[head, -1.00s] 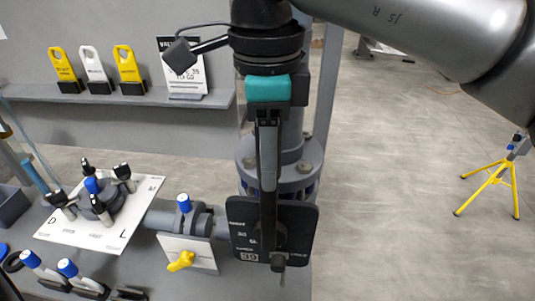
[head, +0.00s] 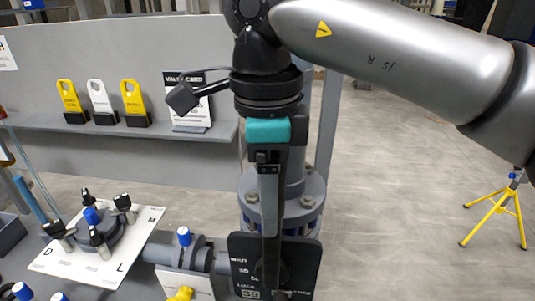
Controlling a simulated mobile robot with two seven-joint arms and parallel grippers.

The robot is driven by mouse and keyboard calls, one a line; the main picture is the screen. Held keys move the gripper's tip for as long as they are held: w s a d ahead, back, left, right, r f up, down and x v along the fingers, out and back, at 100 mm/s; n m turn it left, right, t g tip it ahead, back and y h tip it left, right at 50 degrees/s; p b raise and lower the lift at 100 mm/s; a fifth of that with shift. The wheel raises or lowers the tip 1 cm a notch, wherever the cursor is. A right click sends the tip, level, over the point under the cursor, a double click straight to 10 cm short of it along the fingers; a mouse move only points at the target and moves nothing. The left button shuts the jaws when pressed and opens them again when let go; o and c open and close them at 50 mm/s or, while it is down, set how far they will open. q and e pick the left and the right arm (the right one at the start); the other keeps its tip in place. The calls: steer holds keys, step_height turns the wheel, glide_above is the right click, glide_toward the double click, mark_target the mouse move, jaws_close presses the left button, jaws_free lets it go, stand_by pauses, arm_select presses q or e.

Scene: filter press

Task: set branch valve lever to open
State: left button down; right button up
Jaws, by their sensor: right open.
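My right gripper (head: 270,278), below a teal band, hangs fingers-down in front of a black lettered plate (head: 301,260). Its fingers are seen edge-on and hide the middle of the plate, including any lever there; contact cannot be told. Left of the plate, a grey pipe fitting carries a blue-capped stem (head: 184,236). A yellow handle (head: 181,294) sits below it on a white plate (head: 200,282), cut by the lower picture edge. I cannot tell which handle is the branch valve lever. My left gripper is not in view.
A flanged grey column (head: 312,190) stands behind my right gripper. At left, a white card (head: 139,246) carries a hub with several knobs. A shelf (head: 60,128) holds yellow and white tags and a sign. A yellow tripod (head: 493,215) stands on open floor at right.

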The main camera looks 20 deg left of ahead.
steer(key=shift+r, duration=0.15)
steer(key=shift+r, duration=0.35)
step_height(320, 180, up, 13)
steer(key=shift+r, duration=0.1)
steer(key=shift+r+p, duration=0.3)
steer(key=shift+r, duration=0.25)
